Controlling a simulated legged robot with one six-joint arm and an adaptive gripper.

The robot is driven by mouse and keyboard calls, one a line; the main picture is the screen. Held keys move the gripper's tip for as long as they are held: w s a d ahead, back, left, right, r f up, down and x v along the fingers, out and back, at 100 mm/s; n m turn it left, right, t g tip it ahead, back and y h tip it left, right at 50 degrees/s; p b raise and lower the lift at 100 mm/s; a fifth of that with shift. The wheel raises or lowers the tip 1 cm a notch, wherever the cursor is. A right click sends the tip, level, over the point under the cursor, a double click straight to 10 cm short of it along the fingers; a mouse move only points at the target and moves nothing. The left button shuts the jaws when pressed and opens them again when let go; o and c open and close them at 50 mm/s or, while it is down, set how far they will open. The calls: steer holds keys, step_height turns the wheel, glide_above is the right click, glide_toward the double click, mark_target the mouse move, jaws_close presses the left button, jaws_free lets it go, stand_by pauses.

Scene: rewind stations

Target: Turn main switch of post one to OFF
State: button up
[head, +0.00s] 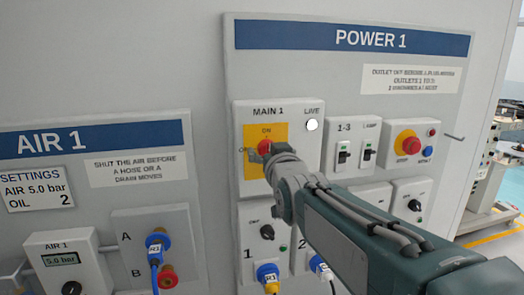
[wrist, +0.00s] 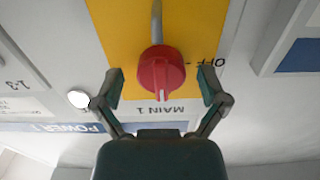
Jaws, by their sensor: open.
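The red main switch knob (head: 264,147) sits on a yellow plate (head: 252,172) under the MAIN 1 label on the POWER 1 board. My gripper reaches it from the lower right and partly covers the plate. The wrist view is upside down and shows the red knob (wrist: 160,72) with its white mark toward the MAIN 1 label, the ON side. OFF is printed to the knob's right there. My gripper (wrist: 159,87) is open, one finger on each side of the knob, with a visible gap on both sides.
The white LIVE lamp (head: 311,125) is right of the knob. Breakers (head: 355,154) and a red stop button (head: 408,142) sit farther right. Below are outlets with a blue plug (head: 267,272). The AIR 1 board (head: 100,139) is at the left.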

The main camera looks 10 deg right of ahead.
steer(key=shift+w+d, duration=0.2)
steer(key=shift+d, duration=0.05)
steer(key=shift+a, duration=0.45)
steer(key=c, duration=1.1)
steer(key=shift+d, duration=0.15)
steer(key=shift+c, duration=0.2)
